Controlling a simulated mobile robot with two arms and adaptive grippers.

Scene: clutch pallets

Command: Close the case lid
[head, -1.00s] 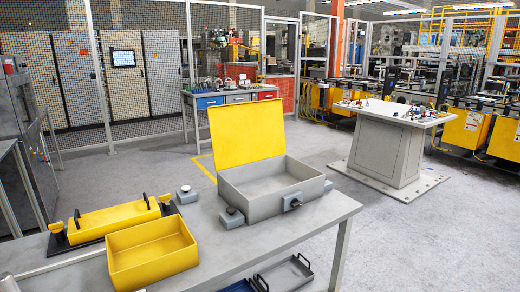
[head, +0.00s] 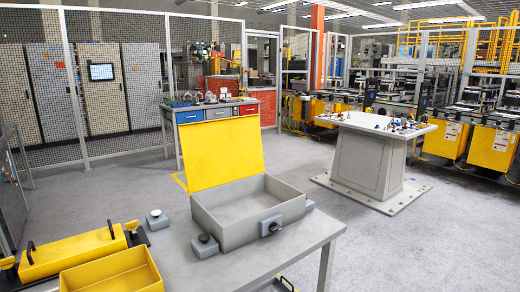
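A grey case (head: 250,216) stands on the grey table, a little right of the middle in the head view. Its yellow lid (head: 222,152) stands open, raised at the back left side and leaning slightly back. The inside of the case looks empty. Small grey blocks with dark knobs sit against the case, one at the front left corner (head: 205,246) and one on the front side (head: 271,227). Neither of my grippers shows in the head view.
On the table (head: 190,268), a yellow open bin (head: 112,275) and a long yellow box with black handles (head: 73,252) lie at the left. A loose grey knobbed block (head: 157,219) sits between them and the case. A grey pedestal (head: 368,160) stands beyond, across open floor.

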